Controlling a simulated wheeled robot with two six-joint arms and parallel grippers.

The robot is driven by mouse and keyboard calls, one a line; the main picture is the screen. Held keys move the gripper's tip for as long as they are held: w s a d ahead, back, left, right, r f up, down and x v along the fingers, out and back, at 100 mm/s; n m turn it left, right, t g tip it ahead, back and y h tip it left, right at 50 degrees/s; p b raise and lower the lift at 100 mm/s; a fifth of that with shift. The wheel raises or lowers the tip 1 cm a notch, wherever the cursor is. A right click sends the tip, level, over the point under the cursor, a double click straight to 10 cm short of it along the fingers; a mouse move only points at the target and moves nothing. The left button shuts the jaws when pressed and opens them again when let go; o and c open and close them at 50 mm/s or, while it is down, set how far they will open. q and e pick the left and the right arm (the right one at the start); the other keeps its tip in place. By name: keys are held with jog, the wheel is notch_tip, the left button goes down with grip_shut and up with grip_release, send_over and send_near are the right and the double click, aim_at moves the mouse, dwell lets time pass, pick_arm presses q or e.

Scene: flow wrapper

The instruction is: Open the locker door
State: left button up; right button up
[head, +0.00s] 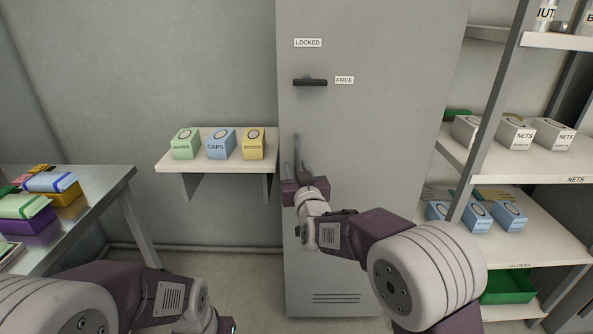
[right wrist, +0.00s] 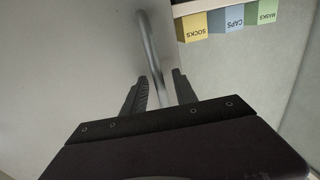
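The tall grey locker door (head: 385,130) looks closed, flush with its frame. A dark latch lever (head: 312,82) lies horizontal on it, pointing at the FREE label (head: 344,80); a LOCKED label (head: 308,43) is above. A vertical grey bar handle (head: 297,150) is near the door's left edge. My right gripper (head: 304,168) is at this handle. In the right wrist view, the bar handle (right wrist: 149,45) passes between the two open fingers of the gripper (right wrist: 162,88), with gaps visible beside it.
A wall shelf (head: 212,164) with three small boxes stands left of the locker. A metal table (head: 100,195) with coloured packs is at the far left. Shelving (head: 540,170) with boxes and a green bin (head: 507,286) stands close on the right. Floor before the locker's left side is clear.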

jog(key=shift+w, duration=0.2)
grip_shut()
dwell(1.3)
